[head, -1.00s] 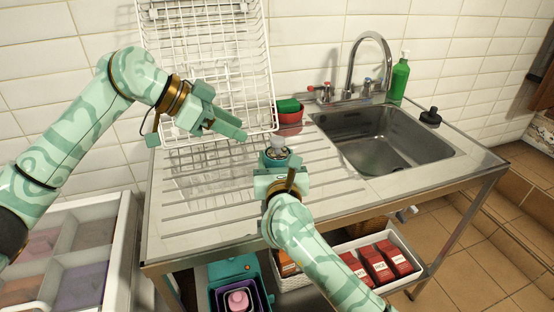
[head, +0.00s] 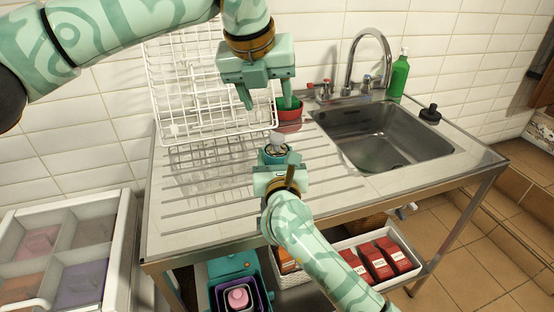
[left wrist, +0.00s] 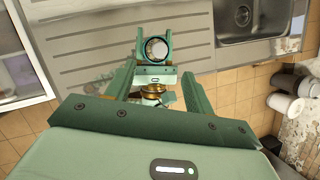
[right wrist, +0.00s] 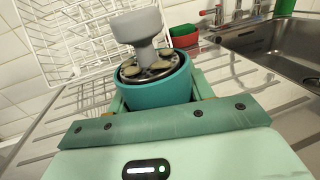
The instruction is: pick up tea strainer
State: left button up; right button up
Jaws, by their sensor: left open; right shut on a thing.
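My right gripper (head: 276,172) is shut on a round teal cup (right wrist: 157,86) and holds it upright above the ribbed drainboard. A metal disc with round openings (right wrist: 150,68) sits in the cup's mouth. A pale grey, knob-like piece (right wrist: 140,30) stands up from it; it also shows in the head view (head: 277,138). I cannot tell for sure which of these parts is the tea strainer. My left gripper (head: 268,104) is open and empty, pointing down above and behind the cup. In the left wrist view the cup (left wrist: 155,48) appears beyond the open fingers.
A white wire rack (head: 200,95) leans on the tiled wall behind. A red bowl (head: 289,113) stands close to the left gripper. The sink (head: 380,135) is at right, with a green bottle (head: 399,78). The left part of the drainboard (head: 190,215) is clear.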

aim_at(277, 136)
pick_arm(q)
jog(key=f+m, duration=0.1)
jog(key=f, duration=0.1)
jog(key=w+f+m, duration=0.1)
jog(key=f, duration=0.1)
jog(key=w+f+m, duration=0.1)
jog(key=f, duration=0.1)
jog(key=shift+w+d+f+m, duration=0.1)
jog(key=shift+w+d+m, duration=0.05)
jog(key=shift+d+m, duration=0.2)
jog(key=x, duration=0.5)
jog(key=shift+d+f, duration=0.2)
jog(key=c, duration=0.6)
